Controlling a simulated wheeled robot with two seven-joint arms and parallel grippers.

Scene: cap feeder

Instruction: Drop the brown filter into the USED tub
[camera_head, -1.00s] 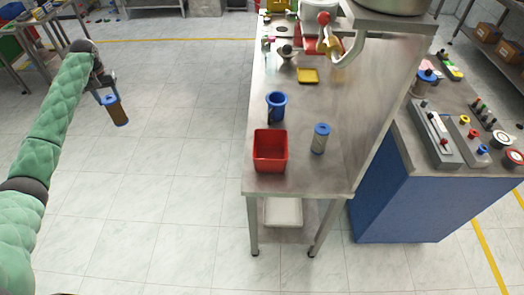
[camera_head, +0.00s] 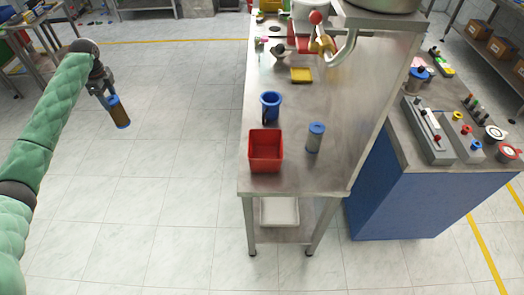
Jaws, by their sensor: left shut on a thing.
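The brown filter (camera_head: 120,115), a brown cylinder with blue ends, hangs tilted in my left gripper (camera_head: 110,98), which is shut on it. Gripper and filter are over the open floor, well left of the metal table. A red open tub (camera_head: 266,150) stands on the near left part of the table. I cannot read any label on it, so I cannot tell whether it is the USED tub. My right gripper is not in view.
On the metal table (camera_head: 300,178), a grey filter with blue ends (camera_head: 315,138) stands right of the red tub. A blue cup (camera_head: 270,106) stands behind the tub, and a yellow block (camera_head: 301,75) lies further back. A blue control cabinet (camera_head: 400,205) stands at right.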

